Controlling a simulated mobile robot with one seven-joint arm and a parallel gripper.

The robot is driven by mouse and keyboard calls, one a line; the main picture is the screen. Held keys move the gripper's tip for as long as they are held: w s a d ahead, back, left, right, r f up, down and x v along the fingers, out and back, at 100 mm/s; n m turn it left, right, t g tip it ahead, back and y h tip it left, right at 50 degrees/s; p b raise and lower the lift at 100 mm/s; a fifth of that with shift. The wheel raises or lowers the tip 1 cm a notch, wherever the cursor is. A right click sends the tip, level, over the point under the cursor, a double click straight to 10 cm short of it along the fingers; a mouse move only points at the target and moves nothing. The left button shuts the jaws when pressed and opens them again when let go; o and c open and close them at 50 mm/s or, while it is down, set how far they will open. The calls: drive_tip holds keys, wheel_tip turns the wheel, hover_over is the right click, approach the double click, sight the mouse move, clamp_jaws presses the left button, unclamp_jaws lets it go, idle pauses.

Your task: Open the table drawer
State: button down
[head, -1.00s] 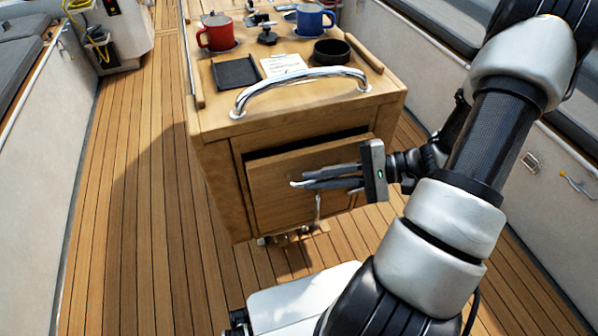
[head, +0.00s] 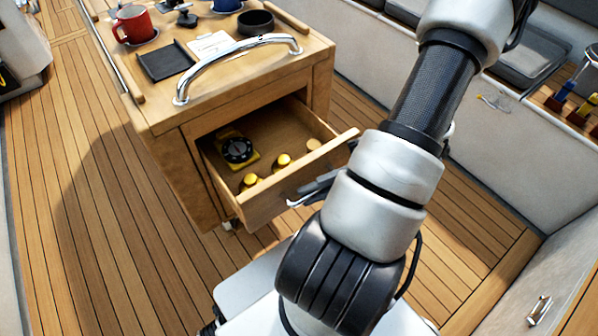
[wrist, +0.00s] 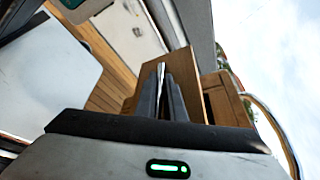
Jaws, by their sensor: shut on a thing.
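The table drawer (head: 262,212) stands well out from the wooden table (head: 160,165) in the head view, its inside in plain sight. A yellow and black round device (head: 237,150) and small yellow-topped items (head: 282,161) lie in it. My gripper (head: 297,202) is at the drawer's front, partly hidden behind my arm. In the wrist view my gripper's fingers (wrist: 163,95) are close together against the drawer front (wrist: 178,65), shut on the drawer handle. The handle itself is mostly hidden by the fingers.
A chrome rail (head: 235,62) arches over the table top near its front edge. A red mug (head: 133,25), a black tray (head: 166,62) and a black bowl (head: 255,22) stand on the top. Teak floor (head: 90,220) is clear to the left. Bench walls (head: 480,105) rise at the right.

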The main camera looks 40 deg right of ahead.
drive_tip(key=shift+s, duration=1.4)
drive_tip(key=c, duration=2.1)
unclamp_jaws()
drive_tip(key=p+v, duration=0.2)
drive_tip(key=v, duration=1.5)
drive_tip(key=shift+s+d+r, duration=0.1)
drive_tip(key=shift+d, duration=0.15)
